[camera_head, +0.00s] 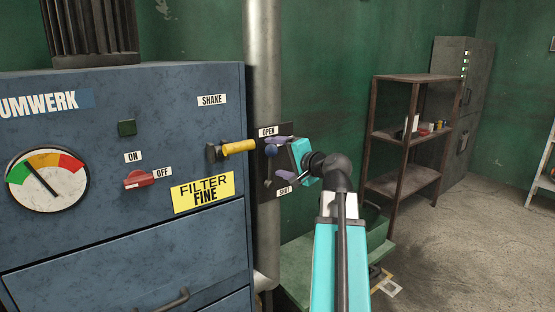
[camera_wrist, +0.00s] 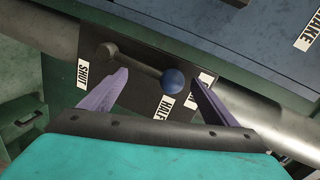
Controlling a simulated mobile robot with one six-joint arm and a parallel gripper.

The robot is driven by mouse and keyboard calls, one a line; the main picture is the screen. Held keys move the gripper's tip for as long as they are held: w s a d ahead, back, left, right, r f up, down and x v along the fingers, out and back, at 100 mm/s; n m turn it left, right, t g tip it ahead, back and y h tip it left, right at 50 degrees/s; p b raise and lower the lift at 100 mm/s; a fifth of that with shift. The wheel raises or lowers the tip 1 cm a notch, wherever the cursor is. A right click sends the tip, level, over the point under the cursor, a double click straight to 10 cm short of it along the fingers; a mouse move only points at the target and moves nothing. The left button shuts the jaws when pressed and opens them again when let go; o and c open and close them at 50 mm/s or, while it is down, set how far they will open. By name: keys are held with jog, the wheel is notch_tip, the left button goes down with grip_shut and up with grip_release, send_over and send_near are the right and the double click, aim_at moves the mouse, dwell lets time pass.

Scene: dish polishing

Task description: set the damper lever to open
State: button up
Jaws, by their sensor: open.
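The damper lever is a rod with a blue ball knob (camera_head: 271,152) on a dark plate (camera_head: 261,164), beside the blue cabinet. OPEN is marked at the plate's top and SHUT at its bottom; the rod points up from its lower end. In the wrist view the knob (camera_wrist: 174,81) shows near the HALF label, with a grey ball end (camera_wrist: 107,52) nearer SHUT. Another label there is partly hidden by the right finger. My gripper (camera_head: 275,158) is open at the plate, its purple fingers either side of the knob. In the wrist view the knob lies closer to the right finger; contact is unclear.
A yellow-handled lever (camera_head: 238,147) juts from the blue cabinet (camera_head: 120,220) just left of the plate. A vertical pipe (camera_head: 263,80) runs behind the plate. A green box (camera_head: 300,255) stands low beneath my arm. A shelf (camera_head: 415,78) stands further right, with open floor beyond.

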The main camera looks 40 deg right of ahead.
jog(key=b+v, duration=0.3)
jog(key=v, duration=1)
jog(key=shift+s, duration=0.1)
dwell(0.3)
